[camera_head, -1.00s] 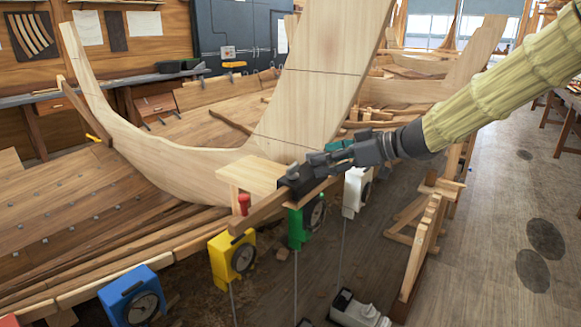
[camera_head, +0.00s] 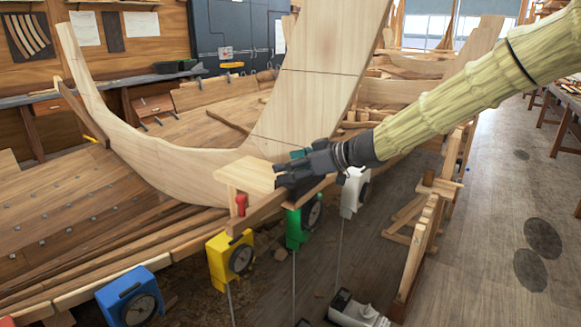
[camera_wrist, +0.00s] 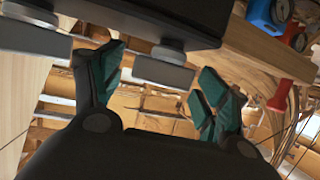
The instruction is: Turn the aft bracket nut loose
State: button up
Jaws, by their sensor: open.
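My gripper (camera_head: 290,176) is at the dark bracket by the wooden block at the rail's end and hides most of it in the head view. In the wrist view, my gripper (camera_wrist: 162,88) is open, its teal-padded fingers spread apart. A grey metal nut (camera_wrist: 165,62) under the dark bracket (camera_wrist: 150,18) appears between the fingers, with a gap visible on each side. A second grey nut (camera_wrist: 32,34) shows at the upper left. I cannot tell from the pictures which nut is the aft one.
A red-handled peg (camera_head: 240,204) stands beside the wooden block (camera_head: 245,175). Blue (camera_head: 127,297), yellow (camera_head: 230,258), green (camera_head: 304,222) and white (camera_head: 352,190) dial gauges line the rail. The tall wooden stem (camera_head: 320,85) rises behind my gripper. Open floor (camera_head: 490,200) lies right.

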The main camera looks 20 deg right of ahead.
jog(key=c, duration=1)
jog(key=shift+c, duration=0.2)
jog(key=shift+r+n+g+y+p, duration=0.35)
jog(key=shift+n+g+y+p, duration=0.3)
jog(key=shift+p, duration=2.2)
jog(key=shift+w+n+g+p, duration=0.1)
jog(key=shift+n+g+p, duration=0.25)
jog(key=shift+p, duration=0.7)
jog(key=n+g+y+p, duration=0.1)
jog(key=n+g+p, duration=0.1)
jog(key=p, duration=0.2)
jog(key=shift+f, duration=0.15)
jog(key=n+g+y+p, duration=0.1)
jog(key=n+g+p, duration=0.1)
jog(key=shift+f+g, duration=0.1)
jog(key=shift+g, duration=0.2)
jog(key=shift+a+f+n+g+y+p, duration=0.1)
jog(key=shift+n+g+y+p, duration=0.3)
jog(key=shift+n+g, duration=1.35)
jog(key=shift+g, duration=0.25)
